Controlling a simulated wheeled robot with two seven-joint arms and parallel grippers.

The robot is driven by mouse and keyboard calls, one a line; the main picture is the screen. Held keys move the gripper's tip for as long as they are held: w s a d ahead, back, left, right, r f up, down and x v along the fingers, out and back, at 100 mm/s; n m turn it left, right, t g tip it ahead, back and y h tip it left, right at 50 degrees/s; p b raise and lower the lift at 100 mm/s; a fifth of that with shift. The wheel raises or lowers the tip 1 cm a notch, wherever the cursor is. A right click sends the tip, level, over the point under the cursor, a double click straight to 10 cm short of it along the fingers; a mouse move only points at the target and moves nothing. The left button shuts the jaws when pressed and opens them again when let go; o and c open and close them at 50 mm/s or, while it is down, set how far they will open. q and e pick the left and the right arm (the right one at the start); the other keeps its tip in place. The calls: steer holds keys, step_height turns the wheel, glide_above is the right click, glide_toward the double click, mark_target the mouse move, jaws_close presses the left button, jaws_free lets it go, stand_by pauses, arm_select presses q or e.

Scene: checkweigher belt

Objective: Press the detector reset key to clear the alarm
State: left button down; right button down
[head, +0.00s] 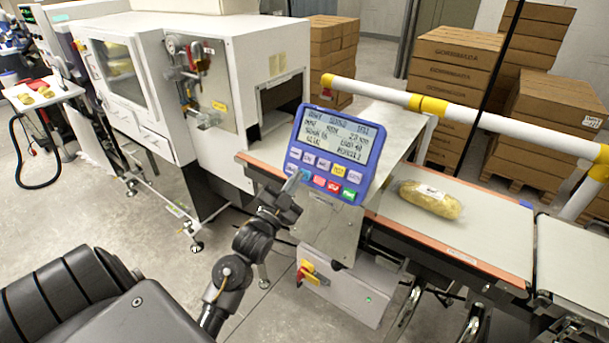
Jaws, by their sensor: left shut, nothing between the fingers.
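A blue control panel (333,152) stands tilted above the belt, with a lit text screen (339,134) and two rows of coloured keys below it. The lower row shows a light blue key (306,175), red keys (333,186) and a green key (349,193). The key labels are too small to read, so I cannot tell which is the detector reset key. My left gripper (294,182) is shut and empty, its fingertips at the panel's lower left corner, close to the light blue key. I cannot tell whether they touch it. My right gripper is not in view.
A wrapped yellow pack (430,199) lies on the belt (469,212) right of the panel. A white and yellow rail (467,113) runs above the belt. A white machine housing (228,70) stands left. Cartons (455,75) are stacked behind.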

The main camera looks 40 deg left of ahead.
arm_select(q)
steer(key=shift+w+f, duration=0.1)
steer(key=shift+w, duration=0.05)
steer(key=shift+w+f, duration=0.1)
steer(key=shift+w, duration=0.15)
steer(key=shift+w+f, duration=0.2)
steer(key=shift+w, duration=0.15)
stand_by(1.0)
steer(key=shift+r, duration=0.1)
steer(key=shift+s+r+p, duration=0.3)
steer(key=shift+s+p, duration=0.1)
steer(key=shift+s, duration=0.35)
steer(key=shift+s+r+p, duration=0.35)
steer(key=shift+s+p, duration=0.2)
steer(key=shift+s, duration=0.2)
steer(key=shift+s+r+p, duration=0.4)
steer(key=shift+s+p, duration=0.1)
steer(key=shift+s, duration=0.2)
steer(key=shift+s+r+p, duration=0.35)
steer(key=shift+s+p, duration=0.2)
steer(key=shift+s, duration=0.2)
